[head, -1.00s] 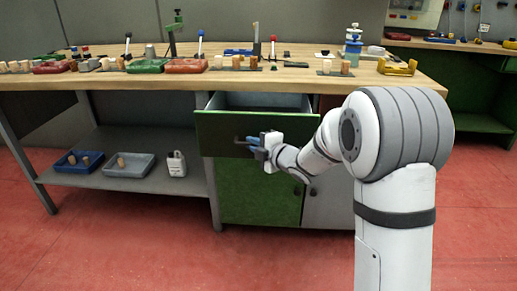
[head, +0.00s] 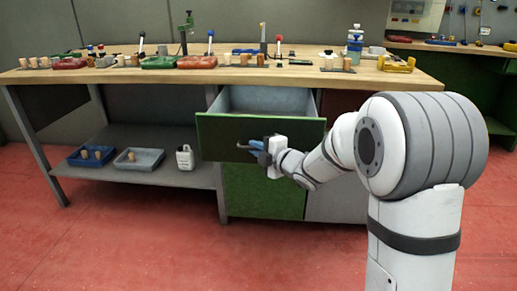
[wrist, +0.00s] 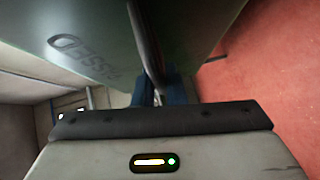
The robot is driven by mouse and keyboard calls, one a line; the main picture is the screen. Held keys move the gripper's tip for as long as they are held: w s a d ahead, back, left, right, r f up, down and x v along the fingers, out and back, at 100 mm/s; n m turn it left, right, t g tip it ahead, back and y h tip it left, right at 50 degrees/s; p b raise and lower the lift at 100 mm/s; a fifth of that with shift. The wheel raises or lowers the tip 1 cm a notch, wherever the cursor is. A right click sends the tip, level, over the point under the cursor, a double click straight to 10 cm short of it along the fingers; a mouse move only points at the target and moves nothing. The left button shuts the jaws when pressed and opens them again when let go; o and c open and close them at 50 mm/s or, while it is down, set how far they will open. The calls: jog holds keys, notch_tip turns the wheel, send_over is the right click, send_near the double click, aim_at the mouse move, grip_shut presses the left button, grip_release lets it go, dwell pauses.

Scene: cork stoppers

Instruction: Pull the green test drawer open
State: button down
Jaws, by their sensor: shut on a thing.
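The green test drawer (head: 222,133) stands pulled out from under the workbench top, and its grey inside shows above the front panel. My gripper (head: 258,149) is at the panel's lower right, shut on the dark bar handle (head: 243,147). In the wrist view the handle (wrist: 146,42) runs down between my blue fingers (wrist: 155,94). The drawer front (wrist: 65,25) fills the upper part of that view, with partly visible lettering on it. The fingertips are partly hidden behind my gripper's body.
A green cabinet door (head: 262,190) is below the drawer. The wooden bench top (head: 200,76) carries red and green trays, corks and tools. A lower shelf (head: 130,172) at left holds a blue tray, a grey tray and a white jug (head: 185,158). The red floor (head: 130,240) in front is clear.

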jog(key=c, duration=1.8)
grip_release()
jog(key=shift+a, duration=0.2)
jog(key=o, duration=0.3)
jog(key=shift+d, duration=0.15)
jog(key=p+v, duration=0.2)
jog(key=v, duration=0.5)
jog(key=shift+s+d, duration=0.25)
jog(key=shift+d, duration=0.05)
jog(key=shift+r, duration=0.15)
